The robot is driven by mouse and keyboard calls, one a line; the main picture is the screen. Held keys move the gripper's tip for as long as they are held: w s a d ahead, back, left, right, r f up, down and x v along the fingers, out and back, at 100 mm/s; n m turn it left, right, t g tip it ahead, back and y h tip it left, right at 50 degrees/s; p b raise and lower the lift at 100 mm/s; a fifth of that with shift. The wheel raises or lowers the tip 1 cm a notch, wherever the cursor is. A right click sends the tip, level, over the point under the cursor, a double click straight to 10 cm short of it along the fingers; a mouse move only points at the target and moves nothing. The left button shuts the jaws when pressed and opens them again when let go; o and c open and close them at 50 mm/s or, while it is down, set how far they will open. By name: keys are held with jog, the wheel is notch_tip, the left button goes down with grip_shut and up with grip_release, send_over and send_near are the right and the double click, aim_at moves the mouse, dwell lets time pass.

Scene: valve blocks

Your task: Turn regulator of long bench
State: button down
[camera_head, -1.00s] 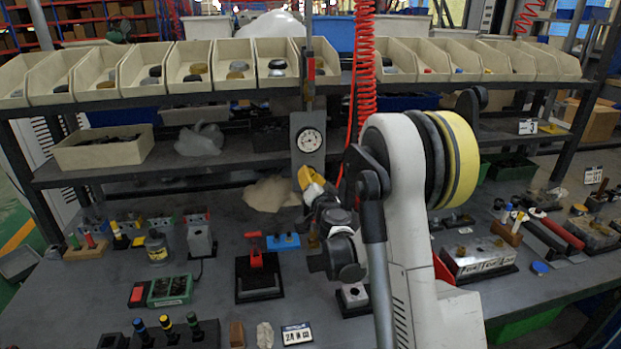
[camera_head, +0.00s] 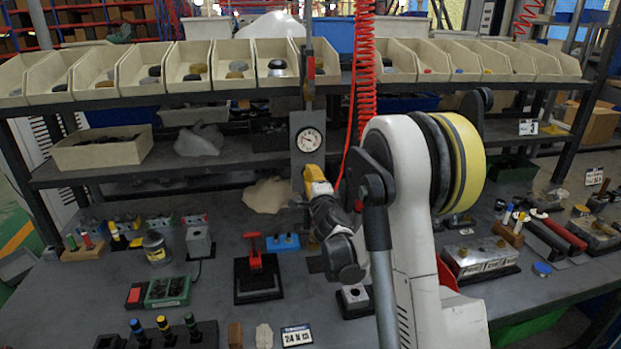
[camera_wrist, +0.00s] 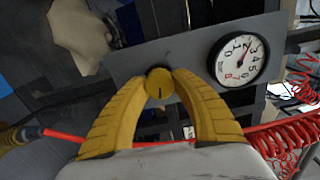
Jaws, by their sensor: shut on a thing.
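The regulator is a round yellow knob (camera_wrist: 159,84) with a dark index mark, set on a grey upright panel. In the wrist view my gripper (camera_wrist: 160,76) has its two yellow fingers on either side of the knob, closed against it. A white round gauge (camera_wrist: 238,58) with black and red numerals sits beside the knob on the same panel. In the head view the gauge (camera_head: 308,140) is above my gripper (camera_head: 312,178), and the grey panel (camera_head: 307,121) stands at the back of the long bench (camera_head: 215,255). My gripper hides the knob there.
Red coiled hose (camera_head: 365,70) hangs close to my arm. Shelves with cream bins (camera_head: 188,66) stand behind the bench. A red clamp on a black base (camera_head: 257,272), a blue block (camera_head: 283,242) and a beige cloth (camera_head: 268,195) lie left of my arm.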

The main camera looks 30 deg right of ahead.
jog(key=m, duration=0.3)
jog(key=shift+m, duration=2.2)
jog(key=c, duration=1)
grip_release()
jog(key=v, duration=1.2)
jog(key=shift+f, duration=0.1)
